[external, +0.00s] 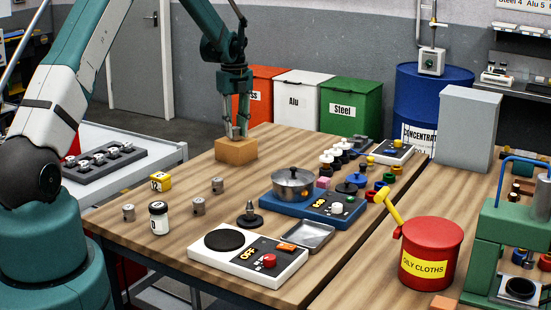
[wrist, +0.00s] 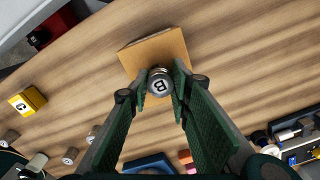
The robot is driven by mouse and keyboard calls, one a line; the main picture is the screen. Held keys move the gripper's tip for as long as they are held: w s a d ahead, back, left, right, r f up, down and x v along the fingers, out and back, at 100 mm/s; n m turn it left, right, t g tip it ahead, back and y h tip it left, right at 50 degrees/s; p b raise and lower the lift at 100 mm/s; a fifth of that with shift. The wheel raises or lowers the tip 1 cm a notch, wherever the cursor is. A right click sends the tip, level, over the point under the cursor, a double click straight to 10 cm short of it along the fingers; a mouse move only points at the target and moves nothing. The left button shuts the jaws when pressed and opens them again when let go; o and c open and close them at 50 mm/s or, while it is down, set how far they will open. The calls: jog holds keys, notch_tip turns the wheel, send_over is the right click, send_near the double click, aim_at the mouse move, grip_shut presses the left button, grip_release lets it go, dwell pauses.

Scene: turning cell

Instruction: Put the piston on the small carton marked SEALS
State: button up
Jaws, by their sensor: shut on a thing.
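My gripper (external: 237,134) is shut on a small metal piston (wrist: 160,83), whose top shows a dark letter like B. The piston is upright between the fingertips in the wrist view, where my gripper (wrist: 162,88) reaches in from below. A small brown carton (external: 236,153) stands on the wooden table under my gripper. The piston is over the carton's top (wrist: 150,50), at or just above it; I cannot tell if they touch. No SEALS mark is readable on the carton's visible faces.
Several similar metal cylinders, one of them here (external: 198,207), a white jar (external: 158,220) and a yellow block (external: 160,181) stand at the table's left. A pot (external: 293,183), a hot plate (external: 216,262) and a metal tray (external: 307,235) are nearer. Table around the carton is clear.

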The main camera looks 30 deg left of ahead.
aim_at(236, 128)
jog(key=shift+f, duration=0.2)
jog(key=o, duration=0.9)
jog(key=shift+r, duration=0.2)
notch_tip(236, 128, up, 12)
jog(key=shift+b, duration=0.4)
dwell(0.4)
